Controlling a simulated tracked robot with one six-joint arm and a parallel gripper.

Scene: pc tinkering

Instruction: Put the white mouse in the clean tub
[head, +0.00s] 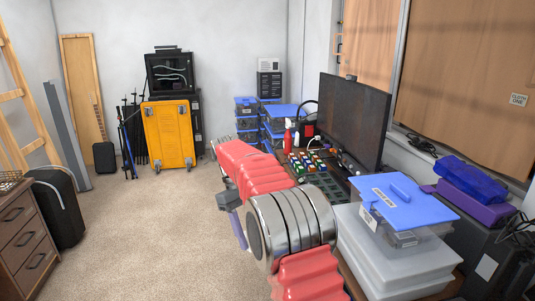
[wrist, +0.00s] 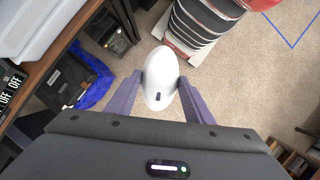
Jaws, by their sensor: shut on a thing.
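The white mouse (wrist: 160,85) is held between the two purple fingers of my gripper (wrist: 160,79) in the wrist view, above the carpet. In the head view my gripper (head: 238,230) is at the left of the desk, partly hidden by my red and silver arm, and the mouse cannot be made out. A clear tub with a blue lid (head: 395,195) stands on top of pale tubs at the lower right. It has a label too small to read, and I cannot tell whether it is the clean tub.
A dark monitor (head: 352,120) stands on the desk behind small coloured items (head: 312,162). More blue-lidded tubs (head: 247,122) are stacked at the back. A yellow case (head: 168,135) stands at the back wall. The carpet (head: 130,230) at the left is clear.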

